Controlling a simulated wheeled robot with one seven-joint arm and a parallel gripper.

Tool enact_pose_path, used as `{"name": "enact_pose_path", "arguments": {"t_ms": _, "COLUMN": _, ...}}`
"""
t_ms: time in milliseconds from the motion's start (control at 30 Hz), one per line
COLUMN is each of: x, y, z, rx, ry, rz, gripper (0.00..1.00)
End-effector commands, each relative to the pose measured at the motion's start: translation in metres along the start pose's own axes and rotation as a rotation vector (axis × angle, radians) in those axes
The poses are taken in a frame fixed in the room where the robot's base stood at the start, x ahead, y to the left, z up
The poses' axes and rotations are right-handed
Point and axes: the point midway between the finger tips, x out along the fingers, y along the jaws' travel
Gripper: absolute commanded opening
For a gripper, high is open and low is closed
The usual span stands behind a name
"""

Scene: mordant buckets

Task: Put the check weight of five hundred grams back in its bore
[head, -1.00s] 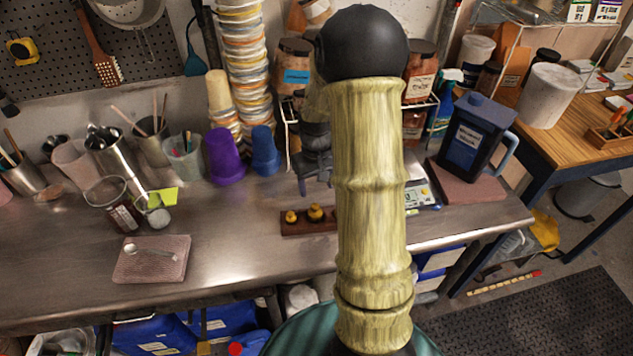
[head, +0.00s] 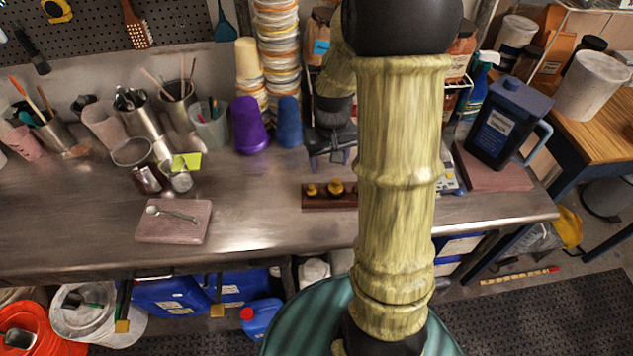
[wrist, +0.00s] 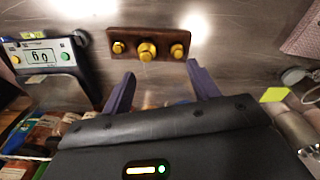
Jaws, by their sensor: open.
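A dark wooden weight block (head: 316,204) lies on the steel bench, partly hidden behind my arm in the head view. In the wrist view the whole block (wrist: 130,34) shows, with three brass knobbed weights along it: a left one (wrist: 118,47), a larger middle one (wrist: 147,52) and a right one (wrist: 177,51). I cannot read their values or see an empty bore. My gripper (head: 329,160) is behind the block in the head view. In the wrist view its purple fingers (wrist: 162,88) are spread and empty, apart from the block.
A digital scale (wrist: 40,57) stands beside the block. A pink slab with a spoon (head: 174,222) lies at the left of the bench. Purple (head: 250,127) and blue cups (head: 289,124) and a dark jug (head: 505,125) stand at the back. Bench front is mostly clear.

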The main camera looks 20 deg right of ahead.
Motion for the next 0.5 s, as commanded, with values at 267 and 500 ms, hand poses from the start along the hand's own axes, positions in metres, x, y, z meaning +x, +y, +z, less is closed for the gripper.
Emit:
{"name": "enact_pose_path", "arguments": {"t_ms": 267, "x": -0.038, "y": -0.071, "z": 0.079, "rx": -0.063, "ry": 0.135, "rz": -0.01, "gripper": 0.6}}
{"name": "enact_pose_path", "arguments": {"t_ms": 500, "x": -0.043, "y": -0.086, "z": 0.107, "rx": -0.072, "ry": 0.176, "rz": -0.024, "gripper": 0.6}}
